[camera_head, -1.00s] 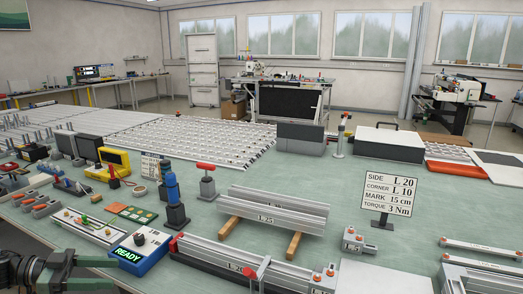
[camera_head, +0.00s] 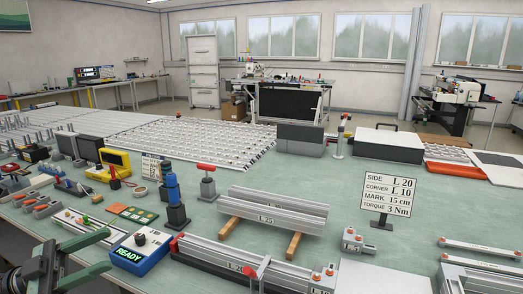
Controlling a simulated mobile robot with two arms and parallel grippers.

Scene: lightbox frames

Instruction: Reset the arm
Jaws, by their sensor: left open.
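My left gripper (camera_head: 101,253) is at the lower left corner of the head view. Its two dark green fingers are spread apart with nothing between them, and they point right and slightly up. It is just left of the blue box with a lit READY display (camera_head: 142,250) and appears apart from it. The rest of my left arm is mostly cut off by the frame edge. My right gripper is not in view.
The green workbench (camera_head: 350,215) carries aluminium profiles (camera_head: 272,213) on wooden blocks, a sign with lengths (camera_head: 388,193), and a dark blue upright tool (camera_head: 174,200). A tray with small coloured parts (camera_head: 85,225) lies just beyond my left gripper. Bare bench shows at centre right.

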